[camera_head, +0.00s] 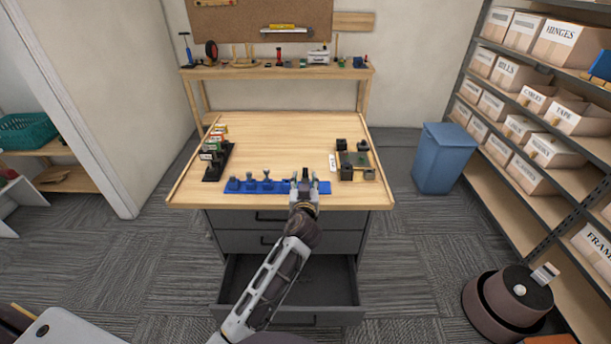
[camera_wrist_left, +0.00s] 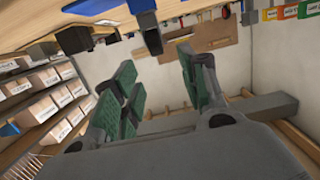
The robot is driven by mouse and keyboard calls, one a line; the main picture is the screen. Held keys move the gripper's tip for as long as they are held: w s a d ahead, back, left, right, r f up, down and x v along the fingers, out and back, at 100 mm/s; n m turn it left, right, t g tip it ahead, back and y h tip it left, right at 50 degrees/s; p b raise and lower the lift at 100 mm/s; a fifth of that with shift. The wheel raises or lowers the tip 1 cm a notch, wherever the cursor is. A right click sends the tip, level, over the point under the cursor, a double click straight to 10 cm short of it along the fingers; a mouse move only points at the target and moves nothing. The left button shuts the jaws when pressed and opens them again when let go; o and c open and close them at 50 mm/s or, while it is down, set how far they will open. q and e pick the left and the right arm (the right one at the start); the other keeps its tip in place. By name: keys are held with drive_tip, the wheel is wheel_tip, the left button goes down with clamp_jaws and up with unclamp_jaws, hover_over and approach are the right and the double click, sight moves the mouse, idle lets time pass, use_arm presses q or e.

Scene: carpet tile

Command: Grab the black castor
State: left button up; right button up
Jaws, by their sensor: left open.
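A blue rack (camera_head: 240,187) lies along the front of the workbench, with several dark blue-grey castor-like pieces (camera_head: 267,183) standing in it. A black piece (camera_head: 305,173), which looks like the black castor, stands at the rack's right part, just beyond my left gripper (camera_head: 304,185). My left gripper is open and covers part of the rack there. In the left wrist view its green-padded fingers (camera_wrist_left: 160,82) are apart with nothing between them. A dark upright piece (camera_wrist_left: 150,33) shows upside down beyond the fingertips, below the blue rack edge. I cannot tell whether the fingers touch it.
A black rack with small boxes (camera_head: 217,160) stands at the left of the workbench (camera_head: 270,135). A wooden tray with black blocks (camera_head: 356,160) is at the right. An open drawer (camera_head: 335,290) juts out below my arm. The bench middle is clear.

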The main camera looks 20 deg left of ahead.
sight(305, 170)
use_arm(q)
drive_tip(key=shift+x, duration=1.15)
drive_tip(key=shift+w, duration=0.15)
drive_tip(key=shift+p+x, duration=0.85)
drive_tip(key=shift+x, duration=1.65)
drive_tip(key=shift+d+f, duration=0.1)
drive_tip(key=shift+f, duration=0.1)
clamp_jaws()
